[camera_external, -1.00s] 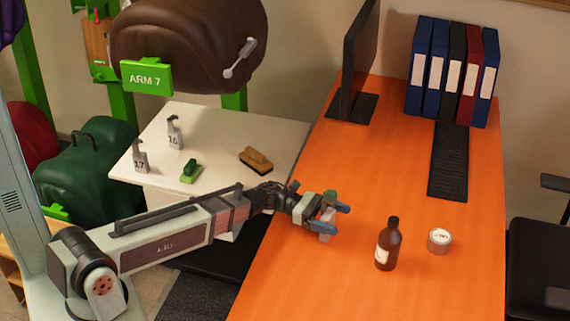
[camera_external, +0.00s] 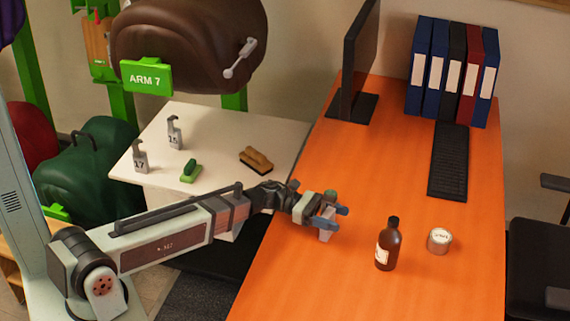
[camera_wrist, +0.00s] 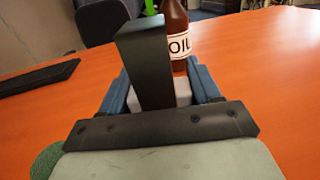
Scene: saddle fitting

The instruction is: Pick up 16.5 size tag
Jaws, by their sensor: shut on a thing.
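My gripper (camera_external: 334,213) is over the near left part of the orange desk. Its blue fingers are shut on a light grey size tag (camera_external: 326,236), which hangs at or just above the desktop. In the wrist view the tag's dark upright hook (camera_wrist: 146,62) rises between the fingers, with its pale body (camera_wrist: 181,92) below. The number on the held tag is hidden. Two other grey tags stand on the white table: one marked 17 (camera_external: 140,159), and one (camera_external: 174,136) whose number is hard to read.
A brown oil bottle (camera_external: 388,245) and a round tin (camera_external: 438,240) stand right of my gripper. A green brush (camera_external: 191,172) and a wooden brush (camera_external: 256,159) lie on the white table (camera_external: 215,130). A keyboard (camera_external: 449,165) and binders are further back.

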